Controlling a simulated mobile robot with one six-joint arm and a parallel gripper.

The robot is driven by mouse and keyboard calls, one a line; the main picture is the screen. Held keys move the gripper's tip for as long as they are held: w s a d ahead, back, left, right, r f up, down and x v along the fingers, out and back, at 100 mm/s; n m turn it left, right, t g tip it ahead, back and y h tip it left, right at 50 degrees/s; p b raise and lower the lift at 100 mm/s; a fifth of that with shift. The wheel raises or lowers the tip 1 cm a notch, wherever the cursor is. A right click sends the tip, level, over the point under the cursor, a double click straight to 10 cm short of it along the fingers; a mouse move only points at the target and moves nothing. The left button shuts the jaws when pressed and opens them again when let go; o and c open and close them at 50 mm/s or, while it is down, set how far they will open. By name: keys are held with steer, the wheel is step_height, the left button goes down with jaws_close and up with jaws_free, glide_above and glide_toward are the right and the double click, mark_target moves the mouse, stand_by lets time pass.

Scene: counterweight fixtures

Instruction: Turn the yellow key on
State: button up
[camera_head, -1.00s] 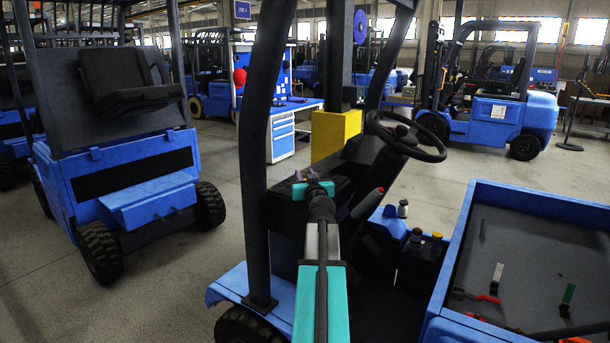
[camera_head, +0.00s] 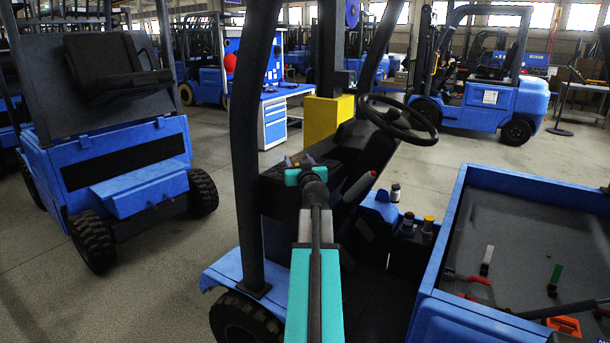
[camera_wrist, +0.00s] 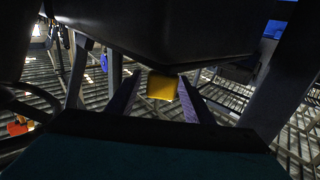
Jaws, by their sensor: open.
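The yellow key (camera_wrist: 162,87) shows in the wrist view as a small yellow block under the edge of a dark panel. My gripper (camera_wrist: 159,80) is open, with one purple-grey finger on each side of the key. A gap shows between the key and each finger at this angle; I cannot tell whether either touches it. In the head view my gripper (camera_head: 298,161) is at the dark dashboard (camera_head: 280,190) of the forklift, left of the steering wheel.
The steering wheel (camera_head: 398,118) and a grey-red lever (camera_head: 360,186) are right of my arm. A black post (camera_head: 246,150) stands close on the left. A blue tray (camera_head: 500,230) with tools is at the right.

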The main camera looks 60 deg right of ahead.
steer(key=b+v, duration=0.2)
steer(key=v, duration=0.8)
steer(key=shift+a+b, duration=0.15)
steer(key=shift+b, duration=0.25)
steer(key=shift+f+b, duration=0.1)
steer(key=shift+b, duration=0.6)
steer(key=shift+b, duration=0.35)
steer(key=b+v, duration=0.2)
steer(key=b, duration=0.3)
steer(key=shift+b, duration=0.4)
steer(key=shift+s+a+b, duration=0.15)
steer(key=shift+s+b, duration=0.05)
steer(key=shift+b, duration=0.15)
steer(key=shift+r, duration=0.25)
